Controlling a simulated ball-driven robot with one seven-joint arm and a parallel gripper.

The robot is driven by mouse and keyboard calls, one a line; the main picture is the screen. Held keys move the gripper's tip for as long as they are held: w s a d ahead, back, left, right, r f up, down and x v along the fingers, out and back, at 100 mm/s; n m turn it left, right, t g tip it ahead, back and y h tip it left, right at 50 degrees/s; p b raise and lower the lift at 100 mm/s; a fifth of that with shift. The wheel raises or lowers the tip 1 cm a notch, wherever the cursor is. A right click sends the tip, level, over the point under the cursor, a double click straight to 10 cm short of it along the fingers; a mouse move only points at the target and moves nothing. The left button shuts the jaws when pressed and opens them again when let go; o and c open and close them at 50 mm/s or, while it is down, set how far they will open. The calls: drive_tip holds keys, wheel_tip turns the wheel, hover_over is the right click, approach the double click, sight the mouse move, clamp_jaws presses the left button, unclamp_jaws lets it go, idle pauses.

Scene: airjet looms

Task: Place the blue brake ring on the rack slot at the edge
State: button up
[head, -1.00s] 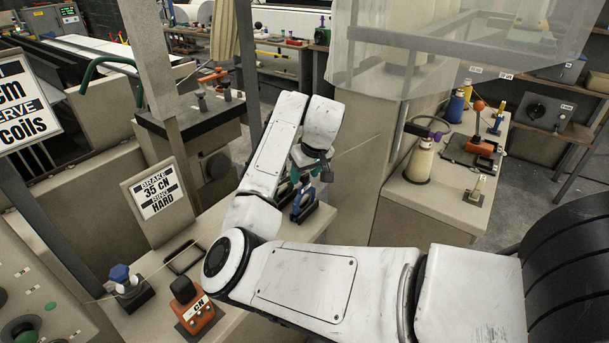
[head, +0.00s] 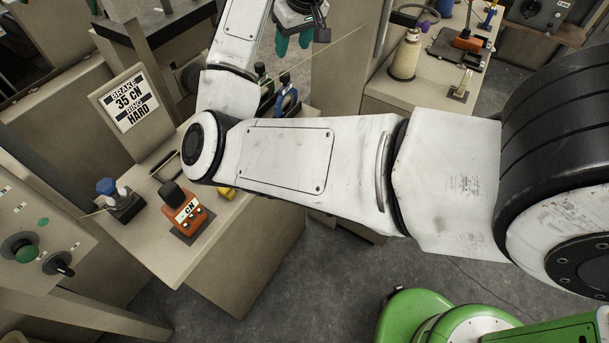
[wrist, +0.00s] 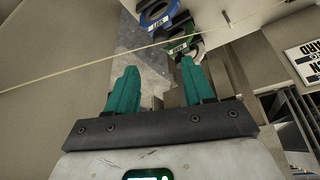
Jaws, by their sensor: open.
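The blue brake ring (head: 287,98) stands upright in the rack on the bench, close to the bench's edge; it also shows at the top of the wrist view (wrist: 157,14). A green ring (wrist: 180,46) stands beside it, with a grey ring (wrist: 198,50) behind. In the head view the green ring (head: 265,88) is partly hidden by my arm. My gripper (head: 293,40) is open and empty, above and apart from the rings. In the wrist view its teal fingers (wrist: 158,80) are spread with nothing between them. The rack slots are mostly hidden.
A thin yarn (wrist: 110,65) runs across in front of my fingers. On the bench stand an orange tension meter (head: 188,212) and a blue-knobbed device (head: 117,198). A second bench (head: 415,95) holds a cone at right.

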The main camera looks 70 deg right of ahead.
drive_tip(key=s+a+f+n+g+h, duration=0.15)
drive_tip(key=a+f+n, duration=0.25)
drive_tip(key=a+f, duration=1.1)
drive_tip(key=s+a+f+n+y, duration=0.1)
drive_tip(key=s+a+f+y, duration=0.1)
drive_tip(key=s+a+f, duration=0.4)
drive_tip(key=s+a+f+n+g+y, duration=0.1)
drive_tip(key=s+a+f+n+y, duration=0.1)
drive_tip(key=s+a+f, duration=0.4)
drive_tip(key=a+f, duration=0.1)
drive_tip(key=a, duration=0.4)
drive_tip(key=shift+s+a+f, duration=0.15)
drive_tip(key=shift+a+f, duration=0.2)
drive_tip(key=shift+f, duration=0.05)
